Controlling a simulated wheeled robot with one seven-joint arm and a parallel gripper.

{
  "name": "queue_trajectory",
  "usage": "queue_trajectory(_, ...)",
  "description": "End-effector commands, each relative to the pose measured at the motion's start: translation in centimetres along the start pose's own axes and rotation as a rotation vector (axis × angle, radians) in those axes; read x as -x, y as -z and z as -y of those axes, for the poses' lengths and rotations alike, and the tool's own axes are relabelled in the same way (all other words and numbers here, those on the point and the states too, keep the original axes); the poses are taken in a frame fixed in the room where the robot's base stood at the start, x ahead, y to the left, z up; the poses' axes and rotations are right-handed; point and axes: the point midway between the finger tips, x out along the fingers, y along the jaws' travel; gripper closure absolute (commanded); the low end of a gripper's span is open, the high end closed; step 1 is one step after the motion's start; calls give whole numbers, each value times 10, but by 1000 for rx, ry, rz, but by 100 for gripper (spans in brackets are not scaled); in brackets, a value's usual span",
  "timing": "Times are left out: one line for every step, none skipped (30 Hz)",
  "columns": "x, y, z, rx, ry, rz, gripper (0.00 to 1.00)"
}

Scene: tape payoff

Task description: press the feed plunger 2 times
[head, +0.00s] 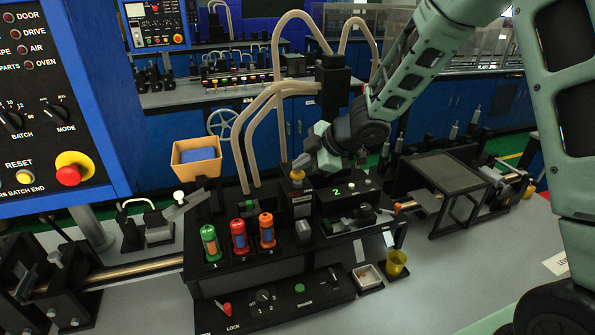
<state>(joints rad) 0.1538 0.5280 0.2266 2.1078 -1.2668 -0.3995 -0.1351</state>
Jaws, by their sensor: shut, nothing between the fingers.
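My gripper (303,162) reaches in from the upper right and points down and left, its fingers together and holding nothing. Directly below the fingertips is a small post with a yellow top (297,176), standing on the black station; it looks like the feed plunger. The fingertips are at or just above this top; I cannot tell whether they touch. The black box (347,199) to the right of the post shows a green digit 2.
Green (209,242), red (239,236) and orange (266,230) canisters stand in front-left of the post. Beige hoses (237,140) arch behind it. A front panel (275,302) carries a lock lever and dial. A yellow cup (396,263) stands at right. Grey bench lies clear at front right.

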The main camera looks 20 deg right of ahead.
Motion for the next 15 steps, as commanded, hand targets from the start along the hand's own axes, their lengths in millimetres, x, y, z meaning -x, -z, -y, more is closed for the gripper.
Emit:
queue_trajectory(-1,-1,1,0,1,0,100)
queue_trajectory(-1,-1,1,0,1,1,100)
queue_trajectory(-2,-1,2,0,1,1,100)
queue_trajectory(-2,-2,2,0,1,1,100)
queue_trajectory(-2,-2,2,-1,1,1,100)
queue_trajectory(-2,-2,2,-1,1,1,100)
queue_trajectory(-3,-2,2,-1,1,1,100)
queue_trajectory(-3,-2,3,-1,1,1,100)
queue_trajectory(-3,-2,3,-1,1,1,100)
queue_trajectory(-4,-3,3,-1,2,1,100)
queue_trajectory(-4,-3,3,-1,2,1,100)
queue_trajectory(-4,-3,4,-1,2,1,100)
queue_trajectory(-4,-3,4,-1,2,1,100)
queue_trajectory(-4,-4,4,-1,2,1,100)
queue_trajectory(-5,-4,4,-1,2,1,100)
